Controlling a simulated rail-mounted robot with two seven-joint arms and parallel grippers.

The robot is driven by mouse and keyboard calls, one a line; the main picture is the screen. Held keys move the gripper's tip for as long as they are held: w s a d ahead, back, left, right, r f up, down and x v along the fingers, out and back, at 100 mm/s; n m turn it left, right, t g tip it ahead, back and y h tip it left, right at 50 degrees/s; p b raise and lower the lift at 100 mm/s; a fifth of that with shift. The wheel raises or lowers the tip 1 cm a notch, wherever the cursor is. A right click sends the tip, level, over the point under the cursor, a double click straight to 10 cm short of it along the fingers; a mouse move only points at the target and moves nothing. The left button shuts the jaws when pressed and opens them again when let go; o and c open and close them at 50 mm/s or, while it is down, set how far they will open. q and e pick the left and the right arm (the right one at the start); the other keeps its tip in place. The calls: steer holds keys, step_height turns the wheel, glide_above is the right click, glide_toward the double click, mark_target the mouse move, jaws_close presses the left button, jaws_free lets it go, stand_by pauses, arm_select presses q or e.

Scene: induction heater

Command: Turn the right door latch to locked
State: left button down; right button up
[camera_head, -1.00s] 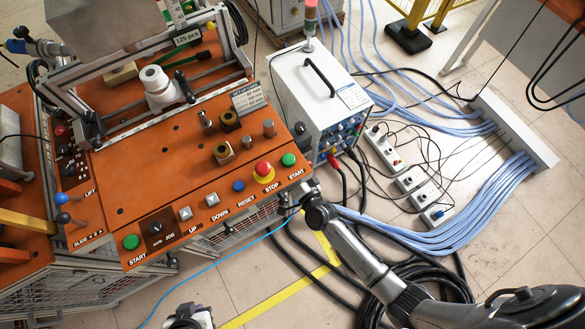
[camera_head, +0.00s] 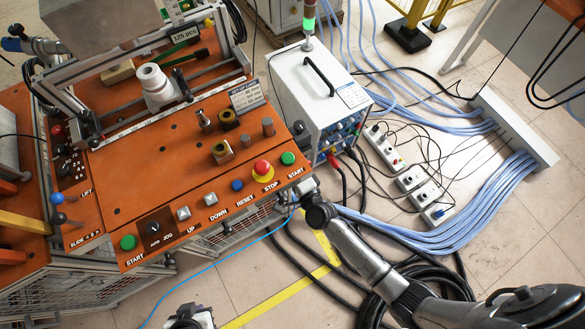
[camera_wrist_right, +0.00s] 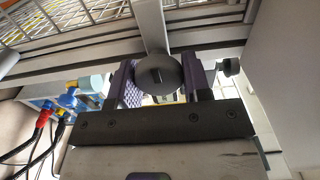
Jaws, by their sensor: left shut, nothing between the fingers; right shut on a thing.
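The right door latch (camera_wrist_right: 167,75) shows in the right wrist view as a dark round knob with a short slot in its face. My right gripper (camera_wrist_right: 164,88) is shut on it, with a purple-padded finger on each side. In the head view my right gripper (camera_head: 288,198) is at the front right corner of the orange-topped bench (camera_head: 130,190), below the panel edge. The latch is hidden there, and I cannot read its locked or unlocked marking. My left gripper (camera_head: 188,318) is at the bottom edge, partly cut off, shut and empty, away from the bench.
A white power unit (camera_head: 310,90) with a green-lit signal lamp (camera_head: 309,18) stands right of the bench. Black hoses (camera_head: 310,270) and light-blue cables (camera_head: 470,220) cover the floor near my right arm. A red mushroom button (camera_head: 262,168) sits on the panel above my right gripper.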

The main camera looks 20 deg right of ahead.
stand_by(0.6)
steer(key=o, duration=0.9)
steer(key=shift+s, duration=0.15)
steer(key=s, duration=0.4)
steer(key=s+d, duration=0.1)
steer(key=s, duration=0.4)
steer(key=s+p, duration=0.1)
steer(key=s, duration=0.3)
steer(key=shift+s+d, duration=0.25)
steer(key=shift+d, duration=0.1)
